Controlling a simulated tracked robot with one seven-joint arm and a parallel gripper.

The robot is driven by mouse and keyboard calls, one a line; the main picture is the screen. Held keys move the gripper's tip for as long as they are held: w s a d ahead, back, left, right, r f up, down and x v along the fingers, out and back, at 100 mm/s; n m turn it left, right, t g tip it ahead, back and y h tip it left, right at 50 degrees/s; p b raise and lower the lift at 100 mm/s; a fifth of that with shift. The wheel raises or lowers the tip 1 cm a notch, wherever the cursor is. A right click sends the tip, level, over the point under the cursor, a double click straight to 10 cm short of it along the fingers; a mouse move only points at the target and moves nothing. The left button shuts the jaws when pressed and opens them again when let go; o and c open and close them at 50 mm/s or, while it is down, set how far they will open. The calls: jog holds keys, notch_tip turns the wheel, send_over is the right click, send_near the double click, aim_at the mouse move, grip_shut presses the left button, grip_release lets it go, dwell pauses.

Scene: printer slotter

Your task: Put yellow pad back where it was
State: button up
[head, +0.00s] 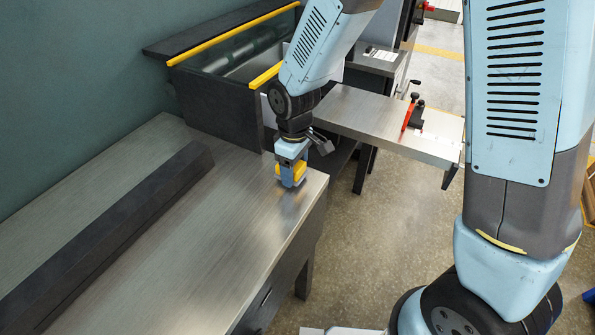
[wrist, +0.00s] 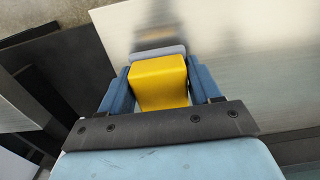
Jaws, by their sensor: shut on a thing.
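The yellow pad (head: 298,171) is a small yellow block near the right end of the grey metal bench top (head: 180,235). My gripper (head: 291,178) is shut on it, pointing down at the bench. In the wrist view the yellow pad (wrist: 159,80) fills the space between the two blue fingers of my gripper (wrist: 159,85). Whether the pad touches the bench top or is just above it, I cannot tell.
A dark raised bar (head: 110,235) runs along the bench. A dark machine box (head: 225,105) with yellow edge strips (head: 232,35) stands behind my gripper. A second metal table (head: 390,120) with a red-handled clamp (head: 410,112) is to the right, across a gap.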

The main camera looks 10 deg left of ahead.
jog(key=shift+f, duration=0.6)
jog(key=shift+s+d+f, duration=0.1)
jog(key=shift+f, duration=0.2)
